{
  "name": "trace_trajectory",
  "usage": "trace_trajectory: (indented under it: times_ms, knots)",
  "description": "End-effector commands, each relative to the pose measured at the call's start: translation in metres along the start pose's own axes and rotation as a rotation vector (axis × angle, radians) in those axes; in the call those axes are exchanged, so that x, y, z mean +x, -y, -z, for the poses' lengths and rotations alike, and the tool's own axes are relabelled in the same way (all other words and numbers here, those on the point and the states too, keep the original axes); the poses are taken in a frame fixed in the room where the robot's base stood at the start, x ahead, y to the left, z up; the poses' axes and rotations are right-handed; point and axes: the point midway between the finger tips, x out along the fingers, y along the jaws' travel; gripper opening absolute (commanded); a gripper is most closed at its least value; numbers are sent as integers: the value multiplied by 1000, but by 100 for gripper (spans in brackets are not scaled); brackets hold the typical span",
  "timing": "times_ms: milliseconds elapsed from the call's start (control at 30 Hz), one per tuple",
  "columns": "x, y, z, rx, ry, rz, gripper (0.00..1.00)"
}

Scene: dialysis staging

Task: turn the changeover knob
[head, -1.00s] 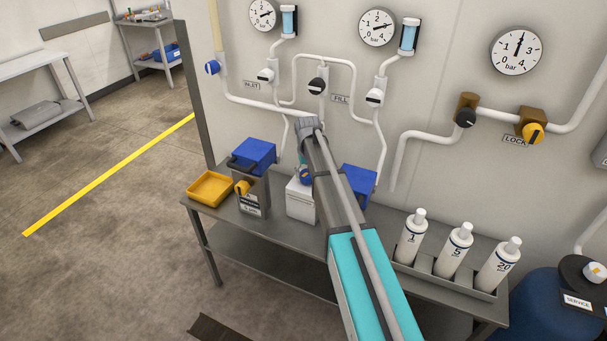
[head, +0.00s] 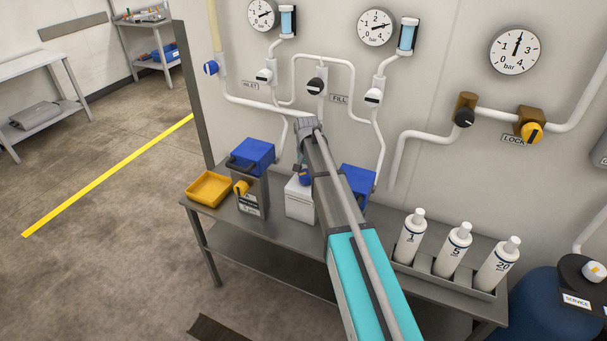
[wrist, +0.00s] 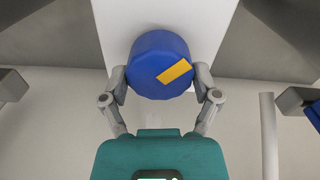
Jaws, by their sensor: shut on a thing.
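A round blue knob (wrist: 150,62) with a yellow pointer bar fills the upper middle of the wrist view, in front of a white surface (wrist: 215,25). The yellow bar slants up to the right. My gripper (wrist: 160,76) is shut on the blue knob, one finger on its left side and one on its right. In the head view my arm reaches down to a white box (head: 299,205) on the bench. A bit of blue shows at the top of this box, and my arm hides most of the grip there.
On the bench (head: 270,262) stand a yellow tray (head: 208,190), a grey box with a yellow knob (head: 241,188), blue boxes, and a rack of white bottles (head: 411,237) to the right. Pipes, valves and gauges line the wall behind.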

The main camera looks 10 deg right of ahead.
Motion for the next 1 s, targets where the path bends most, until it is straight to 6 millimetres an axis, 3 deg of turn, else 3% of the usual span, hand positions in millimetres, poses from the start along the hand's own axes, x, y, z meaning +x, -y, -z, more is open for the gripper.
trace_trajectory:
  times_ms: [167,200,300,767,1000]
  knots:
    - [0,0,-4,-3,7,0,32]
    - [0,0,-4,-3,7,1,81]
    - [0,0,-3,-4,6,1,100]
    - [-1,1,-1,-4,2,1,100]
    - [-14,1,-1,-4,2,2,100]
